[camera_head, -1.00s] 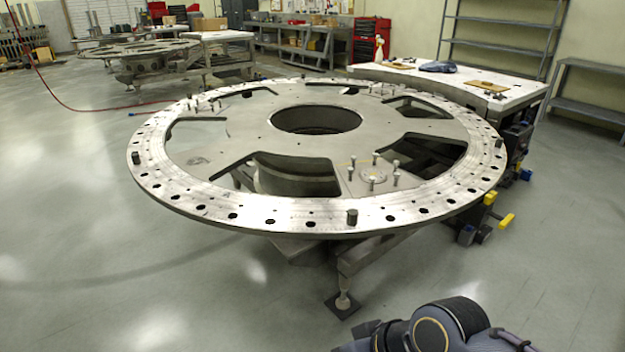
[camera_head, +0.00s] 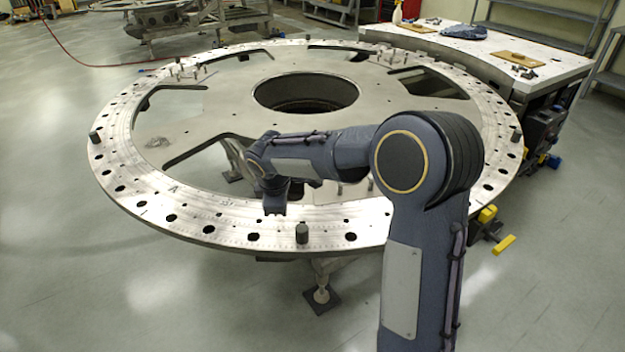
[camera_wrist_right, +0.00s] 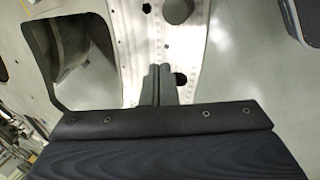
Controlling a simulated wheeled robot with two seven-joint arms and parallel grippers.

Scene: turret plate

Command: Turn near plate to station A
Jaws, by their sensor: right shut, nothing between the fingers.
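The near plate (camera_head: 215,120) is a large grey ring plate with a round central hole, cut-out windows and a rim of holes. A letter A (camera_head: 173,189) is marked on its near-left rim. A dark upright peg (camera_head: 302,233) stands on the near rim. My right gripper (camera_head: 274,207) is over the near rim, left of that peg, pointing down. In the right wrist view its fingers (camera_wrist_right: 160,85) are together and empty, over the plate rim (camera_wrist_right: 130,50) beside a hole. Contact with the plate cannot be told. My left gripper is out of view.
Other pegs stand on the rim at the left (camera_head: 95,137) and right (camera_head: 517,135). A white-topped workbench (camera_head: 460,45) stands close behind the plate at the right. A yellow-handled item (camera_head: 504,244) is below the right rim. The floor at left is clear.

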